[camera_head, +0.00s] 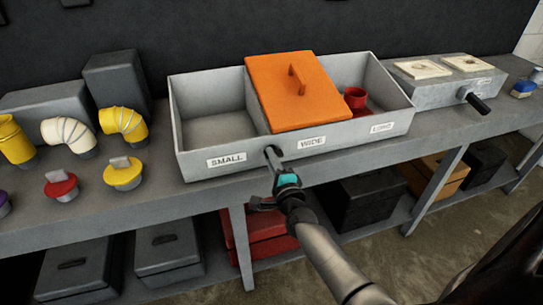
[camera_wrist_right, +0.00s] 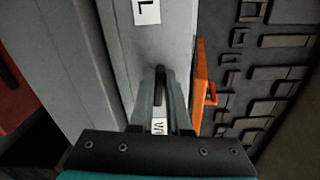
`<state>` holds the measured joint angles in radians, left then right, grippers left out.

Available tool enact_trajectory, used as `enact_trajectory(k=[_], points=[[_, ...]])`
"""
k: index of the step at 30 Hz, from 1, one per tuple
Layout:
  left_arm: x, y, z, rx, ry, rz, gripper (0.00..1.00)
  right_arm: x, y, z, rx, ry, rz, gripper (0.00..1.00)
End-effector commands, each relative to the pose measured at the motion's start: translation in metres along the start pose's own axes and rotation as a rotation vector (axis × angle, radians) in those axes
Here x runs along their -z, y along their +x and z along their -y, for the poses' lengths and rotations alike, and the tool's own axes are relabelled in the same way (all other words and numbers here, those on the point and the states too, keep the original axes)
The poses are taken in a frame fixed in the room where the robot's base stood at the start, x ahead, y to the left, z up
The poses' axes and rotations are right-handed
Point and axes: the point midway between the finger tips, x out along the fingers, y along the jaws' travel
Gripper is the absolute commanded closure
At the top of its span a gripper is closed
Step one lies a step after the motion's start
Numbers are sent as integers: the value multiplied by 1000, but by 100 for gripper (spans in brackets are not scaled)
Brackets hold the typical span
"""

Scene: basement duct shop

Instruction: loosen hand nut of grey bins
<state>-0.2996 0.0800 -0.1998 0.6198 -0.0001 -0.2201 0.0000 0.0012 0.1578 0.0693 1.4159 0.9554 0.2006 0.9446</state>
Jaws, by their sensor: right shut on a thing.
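The grey bins (camera_head: 290,155) are an open-topped box on the bench with labels SMALL, WIDE and one blurred label on the front wall. The hand nut (camera_head: 270,151) is a small dark part on that wall, between the SMALL and WIDE labels. My right gripper (camera_head: 277,164) reaches up from below and is shut on the hand nut, which it largely hides. In the right wrist view the gripper's fingers (camera_wrist_right: 163,105) close around a dark bar, with the bins' grey wall (camera_wrist_right: 115,60) behind. My left gripper is not in view.
An orange lid (camera_head: 297,98) with a handle covers the middle compartment. A red fitting (camera_head: 355,98) sits in the right one. Yellow and white elbows and capped plugs stand at left. A grey box with a black handle (camera_head: 478,103) stands at right. Storage boxes fill the lower shelf.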

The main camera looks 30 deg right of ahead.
Motion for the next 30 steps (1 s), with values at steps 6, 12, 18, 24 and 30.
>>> enact_trajectory(k=[6,12,18,24,30], points=[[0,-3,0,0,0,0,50,0,0,-2,-2,-111,0,100],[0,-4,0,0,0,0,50,0,0,-3,-2,-163,0,100],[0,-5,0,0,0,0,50,0,0,-3,-2,-178,0,100],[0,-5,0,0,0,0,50,1,0,-3,-2,-179,0,100],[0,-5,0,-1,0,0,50,1,0,-3,-2,-179,0,75]])
